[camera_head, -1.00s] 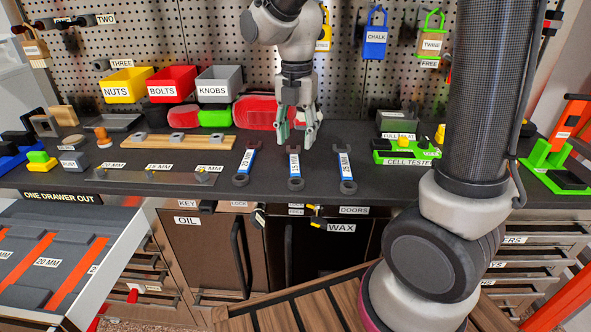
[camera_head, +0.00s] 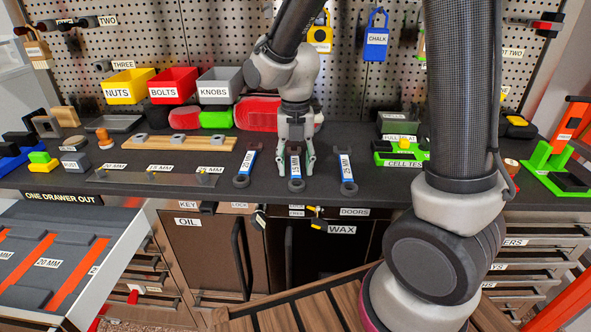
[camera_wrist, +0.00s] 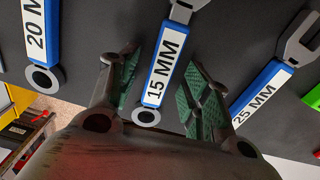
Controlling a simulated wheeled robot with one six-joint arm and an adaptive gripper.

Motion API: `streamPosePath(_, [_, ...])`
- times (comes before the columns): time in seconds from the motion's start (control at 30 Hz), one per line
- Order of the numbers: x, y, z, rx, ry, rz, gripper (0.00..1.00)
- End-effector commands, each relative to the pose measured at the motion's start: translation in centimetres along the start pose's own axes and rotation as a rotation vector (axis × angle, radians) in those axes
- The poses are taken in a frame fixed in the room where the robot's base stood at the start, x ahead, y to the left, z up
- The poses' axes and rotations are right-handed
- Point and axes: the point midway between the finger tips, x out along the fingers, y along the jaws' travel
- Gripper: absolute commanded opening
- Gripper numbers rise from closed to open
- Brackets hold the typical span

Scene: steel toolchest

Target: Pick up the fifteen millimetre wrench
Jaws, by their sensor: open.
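The 15 mm wrench (camera_head: 295,183) has a blue handle with a white "15 MM" label and lies on the dark bench top between two similar wrenches. It also shows in the wrist view (camera_wrist: 163,65), its ring end towards me. My gripper (camera_head: 296,165) is pointed down over it. In the wrist view my gripper's (camera_wrist: 160,82) green-padded fingers stand open, one on each side of the handle, with gaps visible on both sides. I cannot tell the exact height of the fingertips above the bench.
The 20 mm wrench (camera_head: 246,166) lies to the left and the 25 mm wrench (camera_head: 347,174) to the right, both close to my fingers. A wooden rail (camera_head: 165,142) with nuts lies left. Red, yellow and grey bins (camera_head: 173,85) stand behind. The bench front edge is close.

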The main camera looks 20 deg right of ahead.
Motion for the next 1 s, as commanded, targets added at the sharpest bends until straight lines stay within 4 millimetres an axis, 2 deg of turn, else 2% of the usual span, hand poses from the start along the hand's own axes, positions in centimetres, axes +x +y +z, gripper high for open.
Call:
streamPosePath(0.2, [0.1, 0.0, 0.0, 0.001, -0.001, 0.001, 0.48])
streamPosePath(0.27, [0.1, 0.0, 0.0, 0.001, -0.001, 0.001, 0.39])
streamPosePath(0.47, [0.1, 0.0, 0.0, 0.001, -0.001, 0.001, 0.03])
streamPosePath(0.5, [0.1, 0.0, 0.0, 0.001, -0.001, 0.001, 0.0])
streamPosePath(0.8, [-0.4, 0.0, 0.1, 0.001, -0.002, 0.002, 0.0])
streamPosePath(0.87, [-1.1, 0.1, 0.1, 0.001, -0.004, 0.003, 0.0])
streamPosePath(1.0, [-3.9, 0.1, 0.1, 0.001, -0.007, 0.005, 0.0])
